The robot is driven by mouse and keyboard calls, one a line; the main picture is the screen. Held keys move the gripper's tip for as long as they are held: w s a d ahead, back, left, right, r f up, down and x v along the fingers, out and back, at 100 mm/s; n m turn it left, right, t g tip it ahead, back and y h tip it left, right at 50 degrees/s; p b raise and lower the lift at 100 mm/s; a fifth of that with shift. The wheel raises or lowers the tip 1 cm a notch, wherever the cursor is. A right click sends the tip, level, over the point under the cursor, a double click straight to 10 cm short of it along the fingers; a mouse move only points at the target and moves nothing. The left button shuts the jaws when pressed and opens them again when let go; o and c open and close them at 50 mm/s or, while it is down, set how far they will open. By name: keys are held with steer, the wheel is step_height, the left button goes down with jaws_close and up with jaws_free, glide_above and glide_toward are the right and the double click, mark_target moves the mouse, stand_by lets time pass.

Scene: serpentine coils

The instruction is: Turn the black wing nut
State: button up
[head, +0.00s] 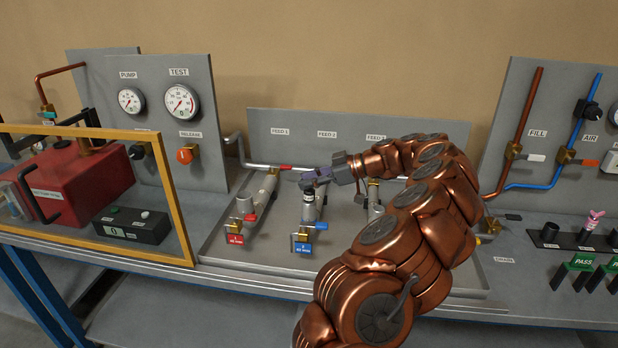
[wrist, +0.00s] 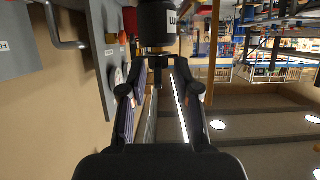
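In the wrist view, a small black piece that looks like the wing nut (wrist: 158,62) stands out from the end of a black cylinder with a white label (wrist: 158,22). My gripper (wrist: 157,74) is open, with one finger on each side of the wing nut and gaps visible between. In the head view, my gripper (head: 307,183) is at the top of the middle FEED 2 fitting (head: 308,212), which has a dark upper part and a white band. The wing nut is too small and covered to make out there. I cannot tell whether a finger touches it.
A grey back panel (head: 262,125) rises behind. A yellow-framed clear guard (head: 180,205) stands at the left.

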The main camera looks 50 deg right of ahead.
jaws_close()
stand_by(0.3)
steer(key=shift+f, duration=0.1)
